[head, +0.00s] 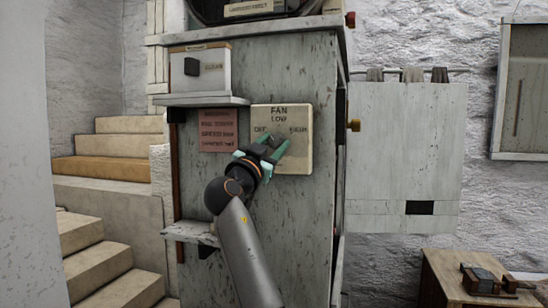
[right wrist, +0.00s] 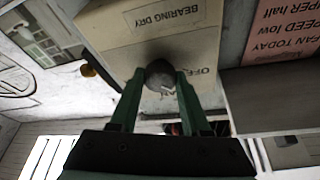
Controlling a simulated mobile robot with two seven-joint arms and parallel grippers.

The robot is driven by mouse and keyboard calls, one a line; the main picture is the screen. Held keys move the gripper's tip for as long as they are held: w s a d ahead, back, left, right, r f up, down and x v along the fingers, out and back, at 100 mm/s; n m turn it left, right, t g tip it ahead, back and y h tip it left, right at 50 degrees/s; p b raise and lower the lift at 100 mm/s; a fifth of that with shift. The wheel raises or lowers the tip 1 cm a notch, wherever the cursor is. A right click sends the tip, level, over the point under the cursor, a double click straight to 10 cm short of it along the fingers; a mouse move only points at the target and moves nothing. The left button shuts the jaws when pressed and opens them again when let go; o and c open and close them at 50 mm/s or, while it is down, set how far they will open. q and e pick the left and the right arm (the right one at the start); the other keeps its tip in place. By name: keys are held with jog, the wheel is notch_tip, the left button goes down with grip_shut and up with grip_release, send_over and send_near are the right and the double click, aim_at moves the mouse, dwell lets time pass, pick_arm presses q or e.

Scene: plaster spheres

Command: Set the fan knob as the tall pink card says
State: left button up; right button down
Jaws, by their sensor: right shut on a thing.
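The fan panel (head: 301,112) is a cream plate on the grey cabinet front, marked FAN, LOW at the top, OFF at left and HIGH at right. My right gripper (head: 272,148) is shut on the fan knob, its green fingers in front of the plate. In the right wrist view the round grey knob (right wrist: 160,75) sits between the fingers (right wrist: 160,90). Its pointing direction is unclear. The pink card (head: 218,130) is left of the panel; in the right wrist view the card (right wrist: 285,45) reads upside down, including "FAN TODAY" and "SPEED low". My left gripper is out of view.
A switch box (head: 200,70) stands on a small shelf (head: 201,100) above the card. A lower ledge (head: 190,233) is beside my arm. Stairs (head: 88,238) rise at left. A wooden table (head: 440,275) stands at lower right.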

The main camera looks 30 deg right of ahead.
jog(key=shift+w+m+g, duration=0.1)
jog(key=shift+m+g, duration=0.3)
jog(key=shift+m, duration=0.3)
jog(key=m+g, duration=0.1)
jog(key=m, duration=0.1)
jog(key=shift+a+r+m, duration=0.1)
jog(key=shift+m, duration=0.2)
jog(key=m+g+p, duration=0.2)
jog(key=m, duration=0.2)
jog(key=shift+r, duration=0.1)
jog(key=shift+m+g+p, duration=0.3)
jog(key=shift+m+p, duration=0.25)
jog(key=shift+m, duration=0.35)
jog(key=shift+c, duration=1.8)
grip_release()
jog(key=b+v, duration=0.3)
jog(key=v, duration=0.9)
jog(key=shift+a, duration=0.3)
